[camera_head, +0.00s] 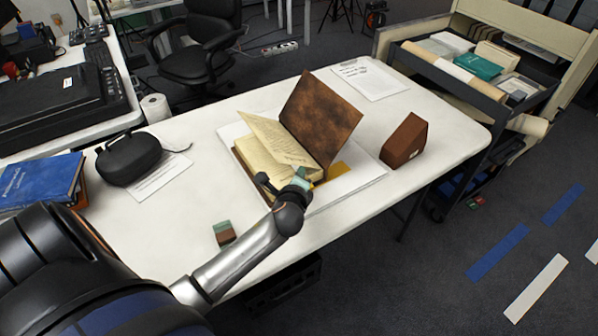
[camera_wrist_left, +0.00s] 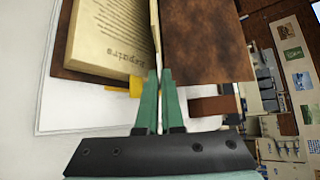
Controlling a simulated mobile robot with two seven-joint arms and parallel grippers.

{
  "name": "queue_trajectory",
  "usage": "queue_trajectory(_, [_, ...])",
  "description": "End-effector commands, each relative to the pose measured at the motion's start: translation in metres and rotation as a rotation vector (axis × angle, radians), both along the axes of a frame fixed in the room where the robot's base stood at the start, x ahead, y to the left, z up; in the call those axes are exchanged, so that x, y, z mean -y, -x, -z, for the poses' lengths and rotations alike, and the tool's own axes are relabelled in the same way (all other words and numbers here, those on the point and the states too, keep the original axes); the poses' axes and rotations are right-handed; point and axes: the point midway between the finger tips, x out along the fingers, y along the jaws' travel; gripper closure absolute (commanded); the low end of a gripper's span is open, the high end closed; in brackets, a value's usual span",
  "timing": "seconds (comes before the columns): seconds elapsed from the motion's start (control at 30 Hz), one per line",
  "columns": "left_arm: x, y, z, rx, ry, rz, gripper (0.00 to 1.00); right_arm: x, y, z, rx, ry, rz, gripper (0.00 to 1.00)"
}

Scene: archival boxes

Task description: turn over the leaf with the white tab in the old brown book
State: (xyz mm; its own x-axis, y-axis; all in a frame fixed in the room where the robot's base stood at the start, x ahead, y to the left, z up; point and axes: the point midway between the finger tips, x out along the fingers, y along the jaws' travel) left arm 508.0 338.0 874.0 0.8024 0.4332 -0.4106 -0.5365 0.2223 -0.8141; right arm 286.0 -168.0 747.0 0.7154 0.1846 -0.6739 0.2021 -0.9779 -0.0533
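The old brown book (camera_head: 322,118) lies open on a white board, its brown cover tilted up at the right. A cream leaf (camera_head: 278,141) stands partly raised above the printed pages. In the left wrist view the leaf (camera_wrist_left: 155,35) shows nearly edge-on between the printed page (camera_wrist_left: 108,38) and the brown cover (camera_wrist_left: 205,40). My left gripper (camera_head: 303,181) is at the book's near edge. Its green fingers (camera_wrist_left: 158,75) are close together with the leaf's edge between them. I cannot make out the white tab; the fingers may hide it. My right gripper is not in view.
A brown wedge block (camera_head: 404,142) stands right of the book. A small green and brown block (camera_head: 224,233) lies near the front edge. A black case (camera_head: 129,158) and a blue book (camera_head: 40,182) are at the left. A paper sheet (camera_head: 370,78) lies behind.

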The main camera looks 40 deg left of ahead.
Motion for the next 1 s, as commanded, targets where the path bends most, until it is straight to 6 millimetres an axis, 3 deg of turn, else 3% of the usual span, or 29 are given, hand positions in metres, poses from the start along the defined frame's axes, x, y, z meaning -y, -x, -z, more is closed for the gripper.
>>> queue_trajectory(0.27, [-0.001, 0.000, 0.000, 0.000, -0.002, -0.001, 1.00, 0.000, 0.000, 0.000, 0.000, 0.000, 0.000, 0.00])
queue_trajectory(0.57, [0.000, 0.000, 0.000, 0.000, -0.001, -0.001, 0.66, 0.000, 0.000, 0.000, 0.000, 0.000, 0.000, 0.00])
queue_trajectory(0.83, [0.000, 0.001, 0.000, 0.000, 0.000, 0.000, 0.66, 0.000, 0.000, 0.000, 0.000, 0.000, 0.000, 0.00])
queue_trajectory(1.0, [0.007, 0.012, -0.006, 0.000, 0.001, 0.001, 0.66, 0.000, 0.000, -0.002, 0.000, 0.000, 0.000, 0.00])
